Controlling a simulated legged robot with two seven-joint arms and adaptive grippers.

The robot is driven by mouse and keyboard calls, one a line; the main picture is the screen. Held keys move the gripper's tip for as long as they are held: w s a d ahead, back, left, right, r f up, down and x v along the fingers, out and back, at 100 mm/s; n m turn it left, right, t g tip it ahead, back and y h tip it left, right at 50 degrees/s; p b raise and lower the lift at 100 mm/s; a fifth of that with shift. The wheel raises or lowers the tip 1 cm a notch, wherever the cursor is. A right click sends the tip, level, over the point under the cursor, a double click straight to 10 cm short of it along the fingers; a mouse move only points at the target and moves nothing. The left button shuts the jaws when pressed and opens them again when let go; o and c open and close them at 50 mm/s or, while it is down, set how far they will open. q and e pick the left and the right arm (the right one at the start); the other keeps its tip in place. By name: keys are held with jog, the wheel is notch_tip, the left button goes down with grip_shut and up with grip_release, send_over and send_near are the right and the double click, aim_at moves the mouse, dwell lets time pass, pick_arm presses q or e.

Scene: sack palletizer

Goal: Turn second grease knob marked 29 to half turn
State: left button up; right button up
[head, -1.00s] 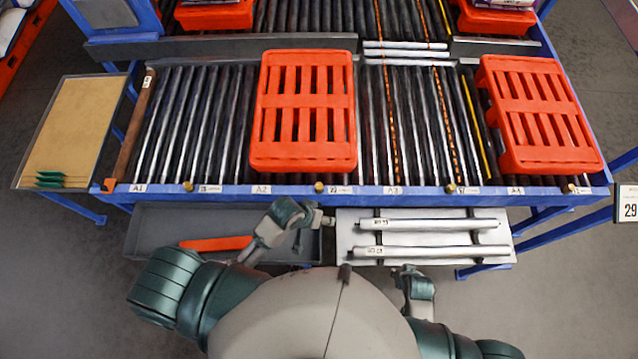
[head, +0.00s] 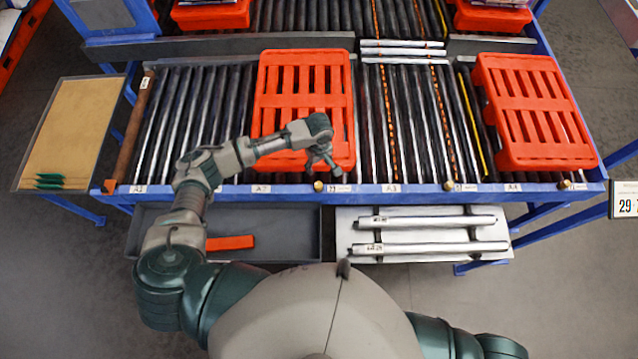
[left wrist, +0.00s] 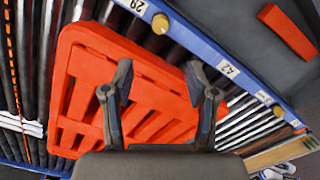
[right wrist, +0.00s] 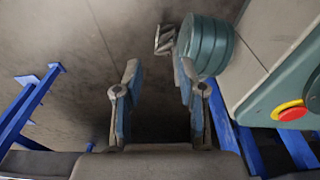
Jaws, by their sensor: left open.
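The brass knob marked 29 (head: 318,186) sits on the blue front rail, just right of label A2. In the left wrist view the knob (left wrist: 160,23) shows beside its white 29 label, beyond my fingertips. My left gripper (head: 324,163) hangs over the front edge of the middle orange pallet, close to the knob and apart from it. Its fingers (left wrist: 160,80) are open and empty in the left wrist view. My right gripper (right wrist: 157,78) is open and empty over bare floor; the head view does not show it.
Two orange pallets, the middle one (head: 303,75) and the right one (head: 535,110), lie on the rollers. More knobs (head: 448,187) (head: 565,185) line the rail. Below are a grey tray with an orange bar (head: 230,242) and a shelf with metal rollers (head: 430,248).

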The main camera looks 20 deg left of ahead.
aim_at(318, 184)
pick_arm(q)
notch_tip(318, 184, down, 14)
jog(key=b, duration=0.3)
jog(key=shift+f, duration=0.85)
pick_arm(e)
jog(key=w+a+r, duration=0.1)
jog(key=w+r, duration=0.3)
jog(key=w, duration=0.3)
jog(key=shift+w+a, duration=0.25)
jog(key=shift+w, duration=0.1)
jog(key=shift+r, duration=0.1)
pick_arm(q)
grip_shut()
